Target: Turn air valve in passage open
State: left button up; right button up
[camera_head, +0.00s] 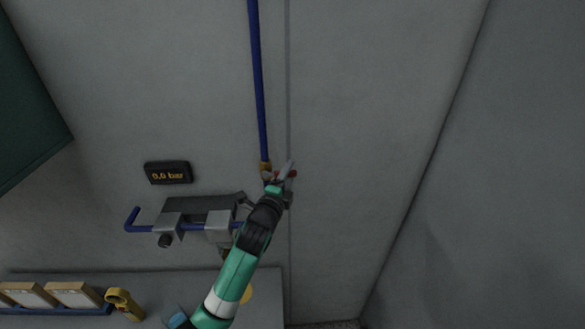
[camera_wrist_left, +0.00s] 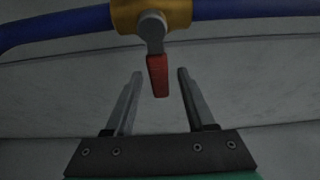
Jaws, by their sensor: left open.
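The air valve has a brass-coloured body (camera_head: 265,166) at the lower end of a blue pipe on the wall. In the left wrist view its body (camera_wrist_left: 152,14) is at the top, with a grey stem and a red lever (camera_wrist_left: 158,75). The lever sits between the two fingers of my left gripper (camera_wrist_left: 160,76), with a gap on each side. My left gripper (camera_head: 284,177) is open at the valve and covers part of it in the head view. My right gripper is not in view.
A display (camera_head: 168,172) reading "0.0 bar" hangs on the wall to the left. Below it is a dark grey block (camera_head: 203,204) with light clamps and a blue pipe. A shelf (camera_head: 200,283) holds framed items (camera_head: 74,294) and a yellow tool (camera_head: 122,302). The right wall is bare.

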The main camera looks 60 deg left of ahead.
pick_arm(q)
jog(key=x, duration=0.3)
grip_shut()
dwell(0.3)
dwell(1.2)
